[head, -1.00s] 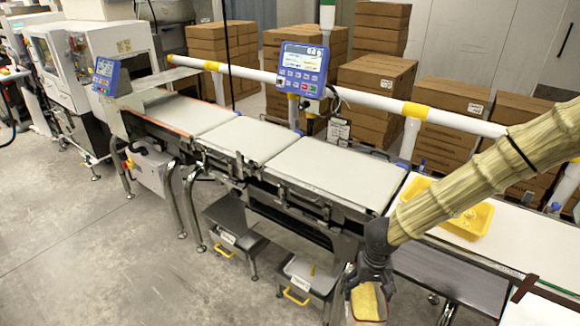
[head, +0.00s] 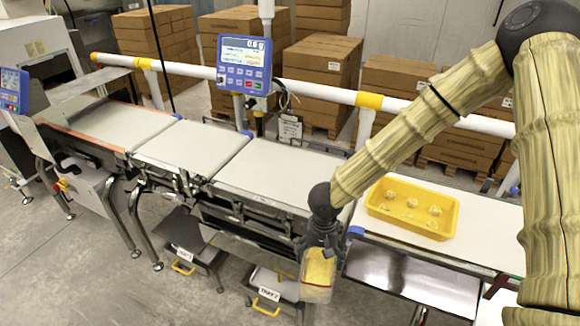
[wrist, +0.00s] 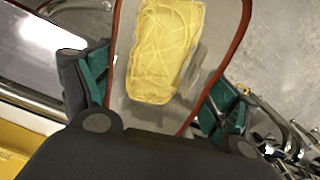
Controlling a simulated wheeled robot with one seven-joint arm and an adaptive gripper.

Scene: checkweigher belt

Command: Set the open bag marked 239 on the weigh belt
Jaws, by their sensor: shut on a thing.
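My gripper (head: 321,243) is shut on a clear bag (head: 316,290) with yellow contents, hanging in front of the belt line near the right end of the belts. In the wrist view the bag (wrist: 168,50) is between the green-padded fingers and has a reddish-brown edge; no number is readable. Pale belt sections lie in a row: a left one (head: 110,125), a middle one (head: 190,147) and a right one (head: 275,178). All look empty. No label shows which is the weigh belt. The blue display (head: 245,62) behind them appears to read 0.0.
A yellow tray (head: 440,228) with several small pale items stands on the white surface (head: 490,225) at right. A white rail (head: 310,90) runs behind the belts. Cartons (head: 325,75) are stacked behind.

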